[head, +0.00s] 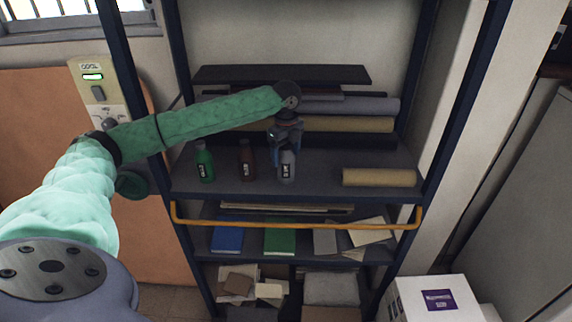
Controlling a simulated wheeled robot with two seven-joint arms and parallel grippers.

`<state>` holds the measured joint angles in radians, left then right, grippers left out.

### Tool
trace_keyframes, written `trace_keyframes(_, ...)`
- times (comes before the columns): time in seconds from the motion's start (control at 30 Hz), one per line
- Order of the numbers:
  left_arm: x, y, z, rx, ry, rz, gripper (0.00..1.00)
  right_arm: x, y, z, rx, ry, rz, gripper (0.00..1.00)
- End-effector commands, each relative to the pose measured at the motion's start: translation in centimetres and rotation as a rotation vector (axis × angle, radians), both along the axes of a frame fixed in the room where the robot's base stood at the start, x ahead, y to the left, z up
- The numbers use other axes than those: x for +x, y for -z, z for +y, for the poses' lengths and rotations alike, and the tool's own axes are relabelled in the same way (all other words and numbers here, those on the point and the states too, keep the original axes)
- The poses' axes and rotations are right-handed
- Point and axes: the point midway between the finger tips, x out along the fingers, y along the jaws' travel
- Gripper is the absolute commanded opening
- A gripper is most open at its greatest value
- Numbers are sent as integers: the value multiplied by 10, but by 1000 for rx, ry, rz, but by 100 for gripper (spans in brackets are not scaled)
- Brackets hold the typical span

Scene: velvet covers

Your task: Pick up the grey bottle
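The grey bottle (287,170) stands upright on the upper shelf, the rightmost in a row of three bottles. A green bottle (205,163) and a brown bottle (247,160) stand to its left. My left arm reaches in from the left, and my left gripper (285,150) points down at the grey bottle. Its fingers are at the top of the bottle and hide the cap and neck. I cannot tell whether they press on it. My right gripper is not in view.
A short tan roll (379,177) lies on the right of the upper shelf (320,178). Long rolls lie behind the bottles. Dark blue rack posts stand at both sides, and a yellow rail (300,226) crosses the front below. A white box (430,298) stands lower right.

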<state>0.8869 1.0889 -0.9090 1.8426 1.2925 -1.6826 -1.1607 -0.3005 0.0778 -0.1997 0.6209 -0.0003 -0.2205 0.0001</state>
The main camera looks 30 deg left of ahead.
Motion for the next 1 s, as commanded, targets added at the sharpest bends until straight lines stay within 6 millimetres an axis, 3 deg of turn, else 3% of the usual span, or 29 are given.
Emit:
trace_keyframes(0.03, 0, 0, 0, 0, 0, 0, 63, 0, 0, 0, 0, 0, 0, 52)
trace_keyframes(0.37, 0, 0, 0, 0, 0, 0, 0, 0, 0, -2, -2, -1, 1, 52)
trace_keyframes(0.77, 0, -7, 0, 0, 0, -1, 0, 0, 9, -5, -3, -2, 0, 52)
trace_keyframes(1.0, 1, -36, 0, -1, 0, -4, 0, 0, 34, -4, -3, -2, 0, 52)
